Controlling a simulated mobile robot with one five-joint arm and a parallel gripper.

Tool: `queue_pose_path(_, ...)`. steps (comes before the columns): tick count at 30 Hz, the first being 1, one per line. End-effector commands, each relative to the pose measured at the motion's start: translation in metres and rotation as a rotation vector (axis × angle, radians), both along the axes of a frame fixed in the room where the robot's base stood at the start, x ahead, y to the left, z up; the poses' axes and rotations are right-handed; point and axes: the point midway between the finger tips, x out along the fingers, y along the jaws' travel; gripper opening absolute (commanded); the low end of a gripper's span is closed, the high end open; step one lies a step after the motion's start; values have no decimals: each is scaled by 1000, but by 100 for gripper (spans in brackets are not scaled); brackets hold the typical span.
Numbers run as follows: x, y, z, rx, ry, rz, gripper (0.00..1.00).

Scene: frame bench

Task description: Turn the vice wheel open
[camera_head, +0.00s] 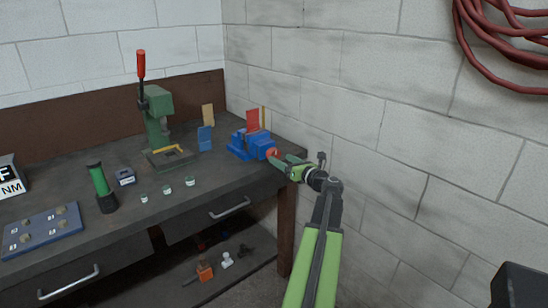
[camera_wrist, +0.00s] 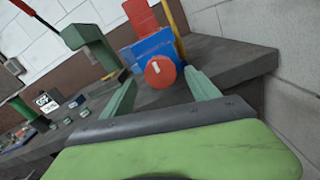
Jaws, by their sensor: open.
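The blue vice (camera_head: 250,144) stands at the right end of the dark workbench. Its red round wheel (camera_head: 272,153) faces my gripper. In the wrist view the red wheel (camera_wrist: 160,71), with a pale mark on its face, sits in front of the blue vice body (camera_wrist: 154,48). My gripper (camera_head: 278,159) is at the wheel in the head view. In the wrist view my gripper (camera_wrist: 158,88) is open, with one green finger to the left and one to the right of the wheel. Whether either finger touches the wheel cannot be told.
A green press (camera_head: 158,115) with a red-tipped lever stands left of the vice. A blue block (camera_head: 205,138) is between them. Small jars (camera_head: 167,190) and a green cylinder (camera_head: 99,180) stand farther left. A white block wall (camera_head: 350,100) is close on the right.

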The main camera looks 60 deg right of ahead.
Motion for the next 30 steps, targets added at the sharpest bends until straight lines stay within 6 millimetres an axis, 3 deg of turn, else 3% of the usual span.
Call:
queue_pose_path(3, 25, -9, 0, 0, 1, 2, 70)
queue_pose_path(7, 40, -14, 0, 0, 0, 1, 70)
queue_pose_path(18, 47, -15, 0, -1, 0, 1, 70)
queue_pose_path(30, 47, -14, 0, -1, 1, 2, 17)
